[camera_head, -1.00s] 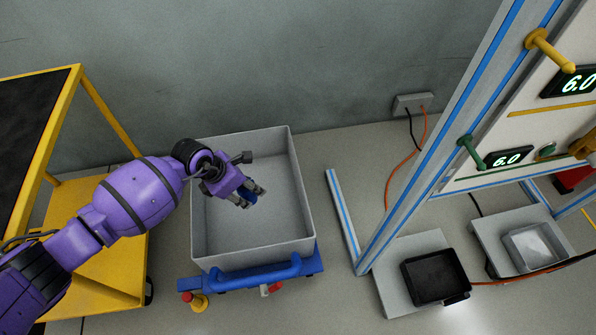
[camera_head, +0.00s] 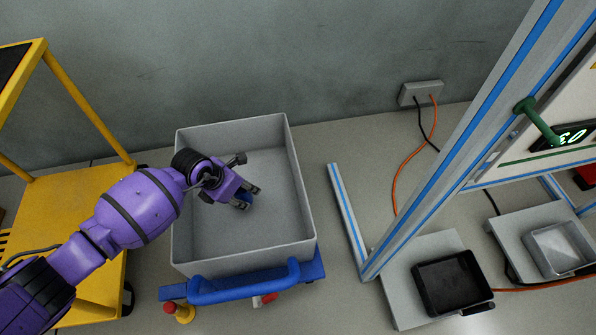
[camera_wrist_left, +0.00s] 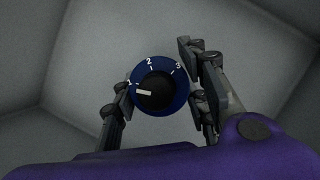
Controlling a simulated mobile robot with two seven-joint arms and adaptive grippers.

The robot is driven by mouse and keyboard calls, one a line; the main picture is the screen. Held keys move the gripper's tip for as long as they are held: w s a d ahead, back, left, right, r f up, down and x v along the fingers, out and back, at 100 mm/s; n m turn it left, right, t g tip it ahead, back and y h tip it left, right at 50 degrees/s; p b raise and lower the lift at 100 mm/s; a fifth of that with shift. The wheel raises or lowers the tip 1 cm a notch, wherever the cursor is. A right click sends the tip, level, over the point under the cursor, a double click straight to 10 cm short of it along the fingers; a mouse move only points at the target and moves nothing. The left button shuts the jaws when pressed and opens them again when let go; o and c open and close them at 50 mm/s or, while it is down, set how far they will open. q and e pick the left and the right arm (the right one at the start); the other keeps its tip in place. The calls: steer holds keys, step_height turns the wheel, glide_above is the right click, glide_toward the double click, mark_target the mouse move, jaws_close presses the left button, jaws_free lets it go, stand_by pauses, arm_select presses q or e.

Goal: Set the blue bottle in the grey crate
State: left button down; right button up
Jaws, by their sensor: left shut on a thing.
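The grey crate (camera_head: 203,247) is an open box on a blue-handled base, left of centre in the head view. My left gripper (camera_head: 248,196) reaches into it from the left, pointing down. It is shut on the blue bottle (camera_head: 243,201), mostly hidden by the fingers in the head view. In the left wrist view, the bottle (camera_wrist_left: 178,83) is seen end-on, with a black top, a white bar and the marks 1, 2 and 3. The fingers are on either side of it. I cannot tell whether the bottle touches the crate floor. My right gripper is out of view.
A yellow cart (camera_head: 85,215) stands left of the crate. A blue-striped frame (camera_head: 470,145) rises on the right, with a black tray (camera_head: 452,284) and a light grey tray (camera_head: 560,249) by its foot. A wall socket (camera_head: 420,92) has cables hanging down.

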arm_select(q)
step_height(320, 180, down, 3)
steer(key=shift+r+b, duration=0.15)
steer(key=shift+b, duration=0.95)
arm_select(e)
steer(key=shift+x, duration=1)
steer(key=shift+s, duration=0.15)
arm_select(q)
steer(key=c, duration=1)
jaws_free()
steer(key=shift+c, duration=0.2)
